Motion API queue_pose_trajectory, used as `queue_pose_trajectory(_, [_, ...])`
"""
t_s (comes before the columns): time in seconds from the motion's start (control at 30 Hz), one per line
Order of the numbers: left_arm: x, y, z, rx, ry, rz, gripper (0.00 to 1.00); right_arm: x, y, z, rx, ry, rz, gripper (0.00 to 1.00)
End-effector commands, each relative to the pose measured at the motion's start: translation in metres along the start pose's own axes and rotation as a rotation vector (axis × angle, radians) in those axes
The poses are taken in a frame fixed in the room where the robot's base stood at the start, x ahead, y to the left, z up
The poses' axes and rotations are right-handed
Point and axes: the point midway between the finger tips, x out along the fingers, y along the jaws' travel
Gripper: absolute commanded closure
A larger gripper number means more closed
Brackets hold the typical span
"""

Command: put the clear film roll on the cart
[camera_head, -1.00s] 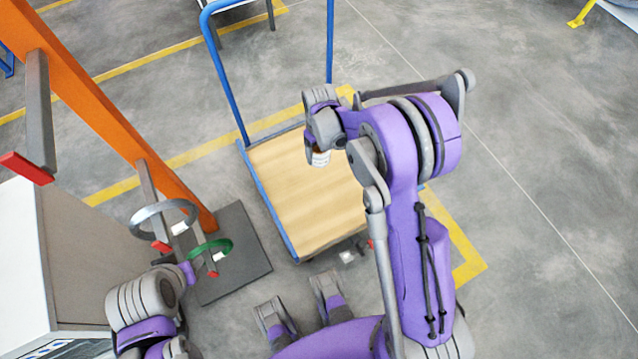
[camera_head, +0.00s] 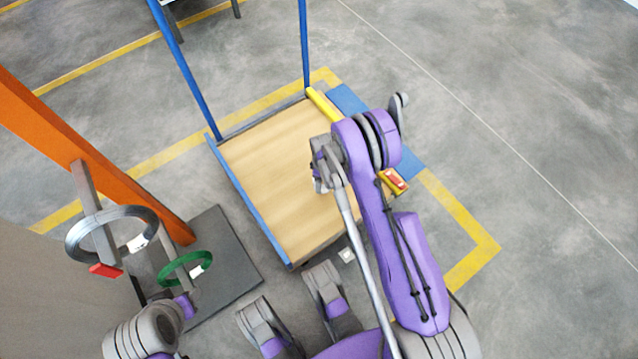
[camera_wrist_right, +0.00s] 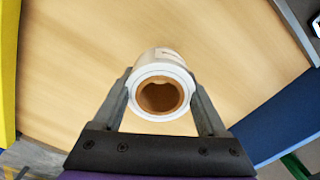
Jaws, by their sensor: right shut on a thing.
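The clear film roll (camera_wrist_right: 160,59), white with a brown core, is in the right wrist view, between the two fingers of my right gripper (camera_wrist_right: 163,98). The fingers are shut on its sides. The roll's open end faces the camera. In the head view my right gripper (camera_head: 321,178) is over the right part of the cart's wooden deck (camera_head: 265,180); the roll is mostly hidden there. The deck fills the background of the wrist view. Whether the roll touches the deck cannot be told. My left arm shows at lower left, but its gripper fingers do not show.
The cart has blue upright poles (camera_head: 185,70) at its far end. An orange post (camera_head: 95,150) with grey arms holds a grey coil (camera_head: 73,240) and a green coil (camera_head: 167,279) on the left. A yellow bar (camera_head: 322,106) lies along the cart's far right edge. Floor at right is clear.

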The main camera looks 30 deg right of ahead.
Motion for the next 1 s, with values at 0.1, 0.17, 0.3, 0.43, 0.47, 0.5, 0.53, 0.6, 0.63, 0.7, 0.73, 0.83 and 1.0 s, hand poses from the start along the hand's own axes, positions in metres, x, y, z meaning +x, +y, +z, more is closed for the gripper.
queue_pose_trajectory(0.1, [0.003, 0.0, 0.001, 0.0, 0.0, 0.0, 0.5, 0.01, 0.0, 0.0, 0.0, 0.0, 0.0, 0.97])
queue_pose_trajectory(0.17, [0.003, 0.0, 0.001, 0.0, 0.0, 0.0, 0.5, 0.015, 0.0, 0.0, 0.0, 0.0, 0.0, 0.97])
queue_pose_trajectory(0.3, [0.007, 0.0, 0.001, 0.0, 0.001, 0.0, 0.5, 0.033, 0.0, 0.0, 0.0, 0.0, 0.0, 0.97])
queue_pose_trajectory(0.43, [0.01, 0.0, 0.002, 0.0, 0.001, 0.0, 0.5, 0.047, 0.0, 0.0, 0.001, 0.0, 0.0, 0.97])
queue_pose_trajectory(0.47, [0.009, 0.0, 0.002, 0.0, 0.001, 0.0, 0.5, 0.048, 0.0, 0.0, 0.001, 0.0, 0.0, 0.97])
queue_pose_trajectory(0.5, [0.009, 0.0, 0.002, 0.0, 0.001, 0.0, 0.5, 0.047, 0.0, 0.0, 0.001, 0.0, 0.0, 0.97])
queue_pose_trajectory(0.53, [0.009, 0.0, 0.002, 0.0, 0.001, 0.0, 0.5, 0.047, 0.0, 0.0, 0.001, 0.0, 0.0, 0.97])
queue_pose_trajectory(0.6, [0.009, 0.0, 0.002, 0.0, 0.001, 0.0, 0.5, 0.047, 0.0, 0.0, 0.001, 0.0, 0.0, 0.97])
queue_pose_trajectory(0.63, [0.009, 0.0, 0.002, 0.0, 0.001, 0.0, 0.5, 0.047, 0.0, 0.0, 0.001, 0.0, 0.0, 0.97])
queue_pose_trajectory(0.7, [0.009, 0.0, 0.002, 0.0, 0.001, 0.0, 0.5, 0.048, 0.0, 0.0, 0.001, 0.0, 0.0, 0.97])
queue_pose_trajectory(0.73, [0.009, 0.0, 0.002, 0.0, 0.001, 0.0, 0.5, 0.049, 0.0, 0.0, 0.001, 0.0, 0.0, 0.97])
queue_pose_trajectory(0.83, [0.009, 0.0, 0.002, 0.0, 0.001, 0.0, 0.5, 0.05, 0.0, 0.0, 0.001, 0.0, 0.0, 0.19])
queue_pose_trajectory(1.0, [0.009, 0.0, 0.002, 0.0, 0.001, 0.0, 0.5, 0.05, 0.0, 0.0, 0.001, 0.0, 0.0, 0.0])
